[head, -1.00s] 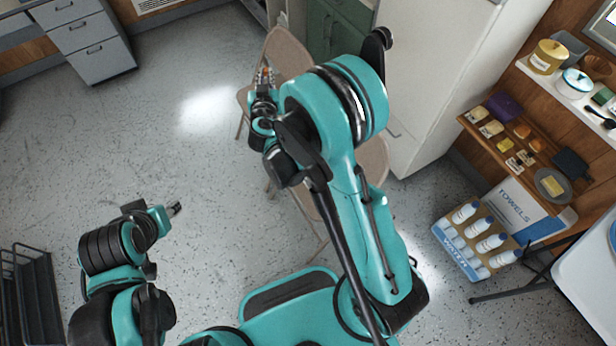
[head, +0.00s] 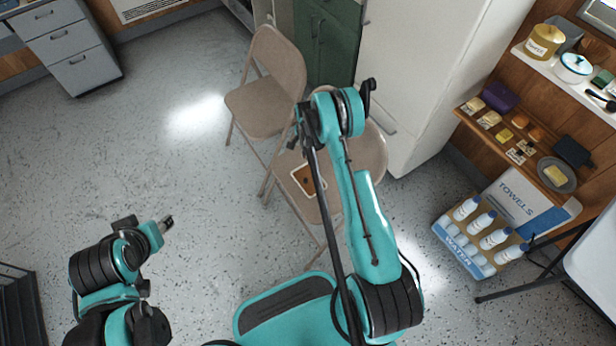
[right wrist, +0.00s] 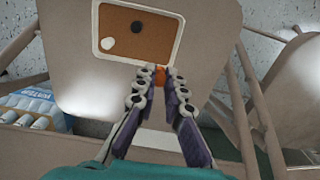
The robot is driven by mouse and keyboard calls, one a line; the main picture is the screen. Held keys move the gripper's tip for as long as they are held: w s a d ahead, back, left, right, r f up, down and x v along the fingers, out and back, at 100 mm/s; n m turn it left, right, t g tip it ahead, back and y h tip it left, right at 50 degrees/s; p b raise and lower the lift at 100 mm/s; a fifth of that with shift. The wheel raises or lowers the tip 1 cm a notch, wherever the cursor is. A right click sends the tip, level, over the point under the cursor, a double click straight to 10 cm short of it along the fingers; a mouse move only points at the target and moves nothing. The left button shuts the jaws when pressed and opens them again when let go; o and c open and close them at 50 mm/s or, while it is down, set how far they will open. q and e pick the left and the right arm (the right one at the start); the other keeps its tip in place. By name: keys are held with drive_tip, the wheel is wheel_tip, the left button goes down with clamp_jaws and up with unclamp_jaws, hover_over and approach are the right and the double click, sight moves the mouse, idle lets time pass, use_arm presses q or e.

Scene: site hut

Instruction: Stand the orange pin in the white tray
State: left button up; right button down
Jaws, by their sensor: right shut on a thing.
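The orange pin (right wrist: 160,78) is between the fingertips of my right gripper (right wrist: 160,71) in the right wrist view. The gripper is shut on it, and the fingers hide part of it. The white tray (right wrist: 96,30) lies just beyond the fingertips on a chair seat. It has a white rim, a brown inside, a dark round spot and a small pale disc. The tray also shows in the head view (head: 296,184), partly covered by my right arm. My left gripper (head: 168,221) is over bare floor at the left, too small to read.
The tray's beige folding chair (head: 350,160) stands beside another folding chair (head: 270,105). A white cabinet (head: 420,80) stands behind them. A water bottle pack (head: 478,240) and a shelf of goods (head: 520,150) are at the right. The floor at left is open.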

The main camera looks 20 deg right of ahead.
sight(306, 171)
wheel_tip(306, 171, down, 9)
drive_tip(key=b, duration=0.3)
drive_tip(key=shift+f, duration=0.15)
drive_tip(key=c, duration=1.9)
unclamp_jaws()
drive_tip(key=shift+r, duration=0.2)
